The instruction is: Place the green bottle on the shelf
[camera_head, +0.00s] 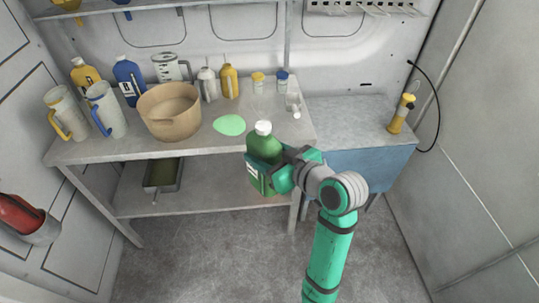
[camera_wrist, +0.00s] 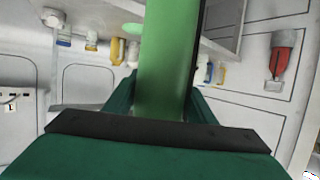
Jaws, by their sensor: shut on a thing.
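The green bottle (camera_head: 264,150) has a white cap and a white label. My gripper (camera_head: 280,172) is shut on it and holds it upright in front of the shelf's front edge, in the air. In the wrist view the green bottle (camera_wrist: 168,60) fills the middle between the fingers of my gripper (camera_wrist: 160,105). The shelf unit (camera_head: 190,143) has a grey worktop and a lower board (camera_head: 210,198). A pale green round patch (camera_head: 229,125) lies on the worktop, behind and left of the bottle. The bottle hides part of the worktop's front edge.
On the worktop stand a tan bucket (camera_head: 170,112), two clear jugs (camera_head: 106,110) (camera_head: 66,113), a blue bottle (camera_head: 129,80) and several small containers. A tray (camera_head: 163,175) sits on the lower board. A blue cabinet (camera_head: 368,165) with a yellow lamp-like item (camera_head: 401,114) stands at right.

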